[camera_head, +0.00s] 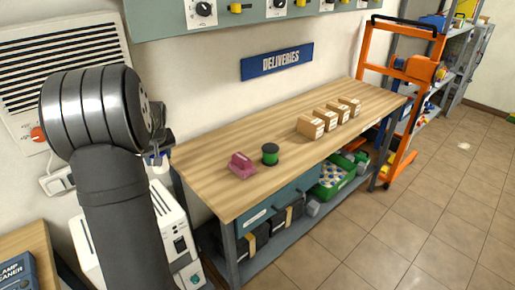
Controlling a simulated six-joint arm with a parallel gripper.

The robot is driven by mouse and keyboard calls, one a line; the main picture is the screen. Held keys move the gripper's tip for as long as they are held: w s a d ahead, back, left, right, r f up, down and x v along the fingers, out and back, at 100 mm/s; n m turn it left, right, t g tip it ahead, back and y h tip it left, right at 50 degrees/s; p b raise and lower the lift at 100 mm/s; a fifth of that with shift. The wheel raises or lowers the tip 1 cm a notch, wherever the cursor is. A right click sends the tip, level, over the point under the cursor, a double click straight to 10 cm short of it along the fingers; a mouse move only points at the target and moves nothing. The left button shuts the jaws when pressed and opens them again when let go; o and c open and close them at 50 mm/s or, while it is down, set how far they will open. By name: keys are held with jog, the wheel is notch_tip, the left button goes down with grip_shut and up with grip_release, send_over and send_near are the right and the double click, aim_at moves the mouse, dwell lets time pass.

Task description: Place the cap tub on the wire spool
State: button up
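The cap tub appears to be the small pink tub (242,165) on the wooden bench top, near its left end. The wire spool (270,154), green with dark ends, stands upright on the bench just right of the pink tub, with a small gap between them. My arm fills the left of the view. My gripper (160,150) is mostly hidden behind my arm's thick joint, left of the bench and apart from both things. Its fingers are too hidden to tell whether they are open or shut.
Several cardboard boxes (328,118) stand in a row on the right half of the workbench (300,147). The bench top between spool and boxes is clear. A white device (172,235) stands left of the bench. An orange trolley (405,70) stands beyond its right end.

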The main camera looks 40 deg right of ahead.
jog(key=s+d+r+m+h, duration=0.15)
jog(key=s+d, duration=0.25)
jog(key=d, duration=0.7)
jog(key=s+d+r+m, duration=0.3)
jog(key=s+d, duration=0.1)
jog(key=d, duration=0.7)
jog(key=s+d+r+m+g+h, duration=0.1)
jog(key=s+d+r+m, duration=0.1)
jog(key=s+d, duration=0.65)
jog(key=s+d+r+m+g+h, duration=0.1)
jog(key=s+d+r+m, duration=0.1)
jog(key=s+d, duration=0.65)
send_near(271, 144)
jog(key=shift+w+d+r+y, duration=0.15)
jog(key=shift+d+y, duration=0.05)
jog(key=shift+d, duration=0.25)
jog(key=shift+w+d+r+y, duration=0.1)
jog(key=shift+w+d+y, duration=0.05)
jog(key=shift+d, duration=0.25)
jog(key=shift+w+f, duration=0.1)
jog(key=shift+f, duration=1.9)
jog(key=shift+f, duration=0.2)
jog(key=o, duration=1)
